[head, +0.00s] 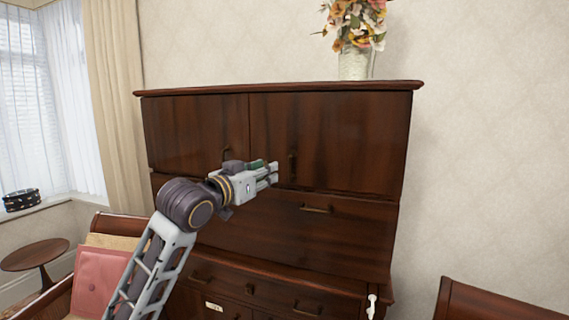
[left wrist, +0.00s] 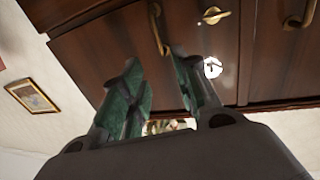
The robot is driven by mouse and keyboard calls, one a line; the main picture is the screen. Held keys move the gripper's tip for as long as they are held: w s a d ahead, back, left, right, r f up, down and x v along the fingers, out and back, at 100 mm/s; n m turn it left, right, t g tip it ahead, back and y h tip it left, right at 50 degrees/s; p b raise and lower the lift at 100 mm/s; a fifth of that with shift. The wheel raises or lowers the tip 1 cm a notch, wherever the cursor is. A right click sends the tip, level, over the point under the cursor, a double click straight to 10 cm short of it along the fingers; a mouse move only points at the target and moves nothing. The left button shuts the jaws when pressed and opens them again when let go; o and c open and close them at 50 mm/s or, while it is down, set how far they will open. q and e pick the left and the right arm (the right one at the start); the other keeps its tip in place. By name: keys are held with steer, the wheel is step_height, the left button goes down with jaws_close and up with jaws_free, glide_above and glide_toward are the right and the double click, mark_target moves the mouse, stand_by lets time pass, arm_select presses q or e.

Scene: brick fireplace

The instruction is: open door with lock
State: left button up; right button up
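A dark wooden cabinet (head: 330,235) stands against the wall, with an upper left door (head: 190,125) and an upper right door (head: 340,140). Both doors look closed. The right door's vertical handle (head: 291,168) is just right of my left gripper (head: 275,173). The left door's handle (head: 225,155) is partly behind my gripper. In the left wrist view my left gripper (left wrist: 155,70) has its green-padded fingers apart, with nothing between them. My right gripper is out of view.
A vase of flowers (head: 355,60) stands on the cabinet top. A chair with a pink cushion (head: 100,280) is at lower left, beside a small round table (head: 35,254). Another wooden piece (head: 490,300) is at lower right. A framed picture (left wrist: 32,97) hangs on the wall.

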mark_target(289, 162)
arm_select(q)
steer(key=shift+w, duration=0.1)
steer(key=shift+p+x, duration=1.55)
steer(key=shift+x, duration=5.3)
steer(key=shift+f, duration=0.1)
jaws_close()
